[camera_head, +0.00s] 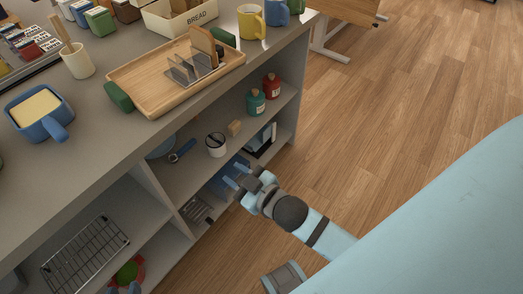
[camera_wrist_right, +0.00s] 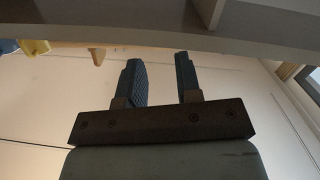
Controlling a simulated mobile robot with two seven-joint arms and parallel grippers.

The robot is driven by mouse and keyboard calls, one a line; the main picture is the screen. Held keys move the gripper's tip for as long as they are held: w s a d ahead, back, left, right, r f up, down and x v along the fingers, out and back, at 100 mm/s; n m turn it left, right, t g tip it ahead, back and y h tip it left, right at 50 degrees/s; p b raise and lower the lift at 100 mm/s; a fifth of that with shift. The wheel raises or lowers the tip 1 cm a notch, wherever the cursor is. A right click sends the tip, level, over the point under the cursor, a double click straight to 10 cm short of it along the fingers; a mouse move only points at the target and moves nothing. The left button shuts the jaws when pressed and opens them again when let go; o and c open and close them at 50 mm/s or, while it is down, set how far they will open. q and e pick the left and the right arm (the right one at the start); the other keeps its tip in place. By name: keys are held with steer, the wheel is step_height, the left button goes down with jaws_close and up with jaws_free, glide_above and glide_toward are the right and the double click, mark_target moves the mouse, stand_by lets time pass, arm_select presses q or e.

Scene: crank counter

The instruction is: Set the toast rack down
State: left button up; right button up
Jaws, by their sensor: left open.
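The toast rack (camera_head: 186,73), grey with upright dividers, stands on the wooden tray (camera_head: 140,82), which has green handles and lies on the counter. A brown slice of toast (camera_head: 203,42) stands upright at the rack's far end. My right gripper (camera_head: 234,175) is in front of the open shelves, below and apart from the rack. In the right wrist view its two fingers (camera_wrist_right: 160,80) are apart with nothing between them.
A blue dish (camera_head: 38,112) and a cream cup (camera_head: 76,61) stand left of the tray. The bread bin (camera_head: 180,17) and yellow mug (camera_head: 250,22) are behind it. Shelves below hold a white mug (camera_head: 216,145), a teal jar (camera_head: 256,102) and a wire rack (camera_head: 85,255). Open floor lies right.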

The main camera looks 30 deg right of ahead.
steer(key=s+d+f+m+g+h, duration=0.1)
steer(key=s+f+m+g, duration=0.2)
steer(key=s+f, duration=0.4)
steer(key=shift+s+d+g, duration=0.15)
steer(key=shift+s+g, duration=0.65)
steer(key=shift+s, duration=0.2)
arm_select(q)
step_height(320, 180, up, 17)
steer(key=s+a+p, duration=0.1)
steer(key=a+p, duration=0.1)
steer(key=p, duration=2.4)
steer(key=shift+s+a+y, duration=0.15)
steer(key=shift+s+y, duration=0.05)
steer(key=shift+y, duration=0.2)
arm_select(e)
step_height(320, 180, up, 17)
steer(key=s+d, duration=0.1)
steer(key=d, duration=0.1)
steer(key=shift+s+d+h, duration=0.15)
steer(key=shift+s+h, duration=0.05)
steer(key=shift+h, duration=0.2)
